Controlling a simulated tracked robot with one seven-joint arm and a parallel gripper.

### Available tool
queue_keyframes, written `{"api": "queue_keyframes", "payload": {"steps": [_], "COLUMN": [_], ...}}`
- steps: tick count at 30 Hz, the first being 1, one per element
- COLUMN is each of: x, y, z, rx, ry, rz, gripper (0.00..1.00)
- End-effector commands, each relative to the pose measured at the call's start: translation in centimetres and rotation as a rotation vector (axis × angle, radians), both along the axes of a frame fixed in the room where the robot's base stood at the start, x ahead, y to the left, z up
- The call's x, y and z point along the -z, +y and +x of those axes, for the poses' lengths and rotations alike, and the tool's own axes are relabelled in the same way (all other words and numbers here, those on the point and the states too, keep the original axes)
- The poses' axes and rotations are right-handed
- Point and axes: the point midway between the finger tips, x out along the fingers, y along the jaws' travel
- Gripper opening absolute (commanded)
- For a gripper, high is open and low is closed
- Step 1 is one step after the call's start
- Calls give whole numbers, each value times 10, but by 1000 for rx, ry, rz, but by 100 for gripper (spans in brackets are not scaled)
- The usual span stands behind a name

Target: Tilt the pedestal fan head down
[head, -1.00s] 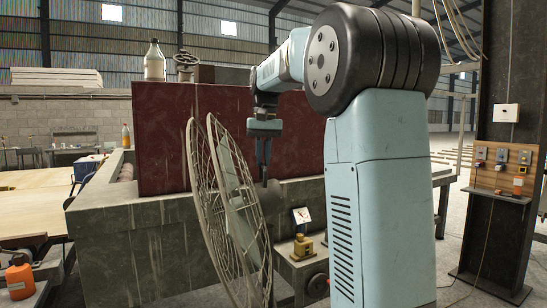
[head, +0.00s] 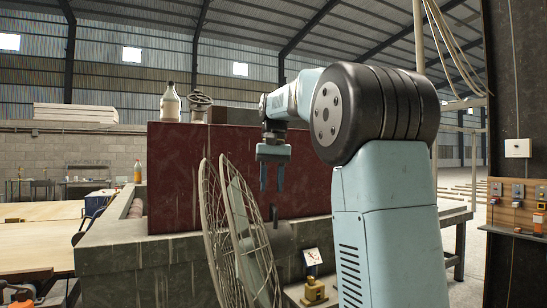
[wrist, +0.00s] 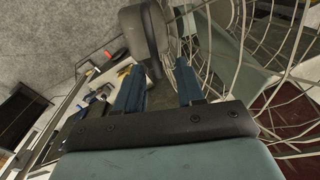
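The pedestal fan head has a pale wire cage (head: 212,225) standing steeply on edge, with its grey motor housing (head: 283,240) on the right. A small dark knob (head: 274,213) sticks up from the housing. My gripper (head: 272,188) points down above the housing, apart from it, with two blue fingers spread and nothing between them. In the wrist view the cage (wrist: 285,90) fills the right side, and a grey rounded part that looks like the housing (wrist: 143,35) lies beyond the fingers (wrist: 160,78). The fan's stand is out of view or hidden.
A small brass-coloured object (head: 313,291) sits right of the fan. A dark column (head: 510,90) stands at far right.

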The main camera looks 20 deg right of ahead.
Motion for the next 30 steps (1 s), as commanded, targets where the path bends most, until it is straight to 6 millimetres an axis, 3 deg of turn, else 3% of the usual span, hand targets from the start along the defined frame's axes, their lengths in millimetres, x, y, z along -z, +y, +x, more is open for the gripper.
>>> {"api": "queue_keyframes", "payload": {"steps": [6,15,30], "x": [-44,-84,-94], "y": [-2,-3,-3], "z": [1,2,1], "rx": [0,-1,-2], "ry": [-2,0,2], "rz": [-1,1,1], "gripper": [38,38,38]}}
